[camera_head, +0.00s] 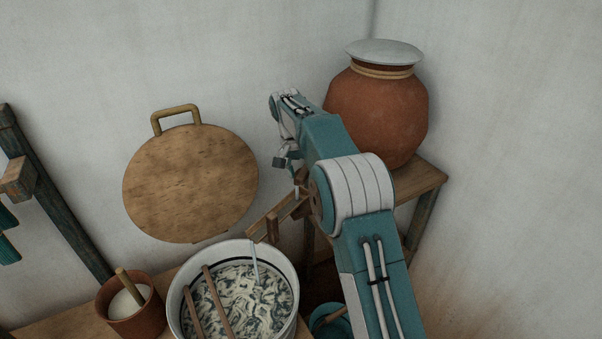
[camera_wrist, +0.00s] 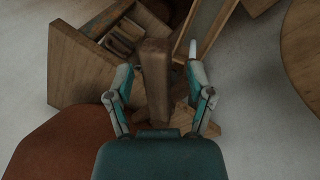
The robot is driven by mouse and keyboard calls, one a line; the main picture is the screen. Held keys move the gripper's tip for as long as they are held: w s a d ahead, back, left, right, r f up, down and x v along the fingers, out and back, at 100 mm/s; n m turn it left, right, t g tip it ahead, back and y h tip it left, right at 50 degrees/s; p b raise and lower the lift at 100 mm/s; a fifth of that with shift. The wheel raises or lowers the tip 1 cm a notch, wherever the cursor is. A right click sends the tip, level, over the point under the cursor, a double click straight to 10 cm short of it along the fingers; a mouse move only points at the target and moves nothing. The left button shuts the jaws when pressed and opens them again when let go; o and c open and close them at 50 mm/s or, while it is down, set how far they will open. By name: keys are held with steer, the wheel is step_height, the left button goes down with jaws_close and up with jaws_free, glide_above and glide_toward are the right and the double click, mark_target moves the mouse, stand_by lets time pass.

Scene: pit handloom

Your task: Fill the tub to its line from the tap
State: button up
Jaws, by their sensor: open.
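The white tub (camera_head: 178,307) stands at the lower middle of the head view, with a dark line inside its wall. Pale, dark-streaked contents lie close below that line; the exact gap cannot be told. A thin pale stream (camera_head: 254,262) runs into it from the end of a wooden spout (camera_head: 265,225). My gripper (camera_head: 290,178) is by the wooden tap, left of the clay pot (camera_head: 375,110). In the wrist view my gripper (camera_wrist: 160,75) is open, its fingers on either side of a wooden upright piece (camera_wrist: 155,80). Contact cannot be told.
Two brown sticks (camera_head: 217,302) lean in the tub. A small clay pot (camera_head: 135,310) stands left of it. The lidded clay pot rests on a wooden stand (camera_head: 420,190). A round wooden board (camera_head: 190,185) is at the wall. A teal vessel (camera_head: 330,322) is low right.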

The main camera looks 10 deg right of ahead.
steer(key=shift+r, duration=0.15)
step_height(320, 180, up, 7)
steer(key=a, duration=0.1)
steer(key=shift+w+a, duration=0.25)
steer(key=shift+w, duration=0.2)
stand_by(2.9)
